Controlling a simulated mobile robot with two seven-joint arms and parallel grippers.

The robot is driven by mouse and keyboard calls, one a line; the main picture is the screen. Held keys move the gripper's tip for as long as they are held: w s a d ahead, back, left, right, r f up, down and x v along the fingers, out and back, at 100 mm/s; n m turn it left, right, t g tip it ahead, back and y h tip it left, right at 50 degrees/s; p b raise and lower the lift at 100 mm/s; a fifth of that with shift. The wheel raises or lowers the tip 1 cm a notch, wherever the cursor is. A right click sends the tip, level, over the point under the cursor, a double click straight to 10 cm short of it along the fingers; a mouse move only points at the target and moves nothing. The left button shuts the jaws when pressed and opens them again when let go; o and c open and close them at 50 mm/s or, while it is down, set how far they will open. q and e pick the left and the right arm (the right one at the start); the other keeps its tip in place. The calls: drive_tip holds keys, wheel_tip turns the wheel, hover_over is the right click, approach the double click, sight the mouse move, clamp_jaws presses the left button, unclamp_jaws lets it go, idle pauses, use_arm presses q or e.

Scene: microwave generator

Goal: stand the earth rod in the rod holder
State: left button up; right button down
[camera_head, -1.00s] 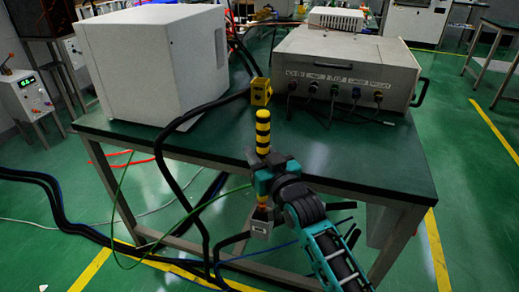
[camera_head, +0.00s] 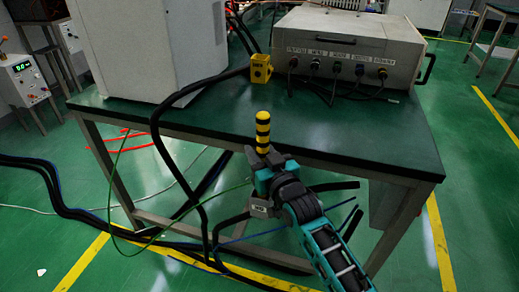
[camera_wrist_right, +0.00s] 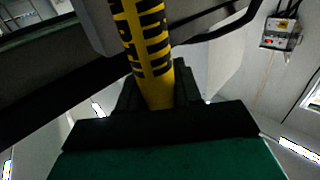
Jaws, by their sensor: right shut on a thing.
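The earth rod (camera_head: 263,132) is yellow with black bands. It stands about upright in my right gripper (camera_head: 264,162), which is shut on it in front of the table's front edge. The right wrist view also shows the rod (camera_wrist_right: 146,45) between the dark fingers (camera_wrist_right: 158,92). The rod holder (camera_head: 261,69) looks to be the small yellow block on the table, behind the rod and apart from it. The rod's lower part is hidden behind my gripper in the head view. My left gripper is not in view.
The green-topped table (camera_head: 340,135) carries a large white cabinet (camera_head: 130,45) at left and a grey box with cables (camera_head: 345,45) at right. A black cable (camera_head: 200,88) runs beside the yellow block. The table's front middle is clear.

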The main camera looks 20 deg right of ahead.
drive_tip(key=shift+f, duration=0.75)
idle(0.5)
drive_tip(key=c, duration=0.7)
unclamp_jaws()
drive_tip(key=shift+s, duration=0.15)
drive_tip(key=s, duration=0.4)
drive_tip(key=s+d+p, duration=0.1)
drive_tip(key=s, duration=0.3)
drive_tip(key=s+p, duration=0.1)
drive_tip(key=s, duration=0.3)
drive_tip(key=shift+s+d, duration=0.3)
drive_tip(key=shift+d, duration=0.1)
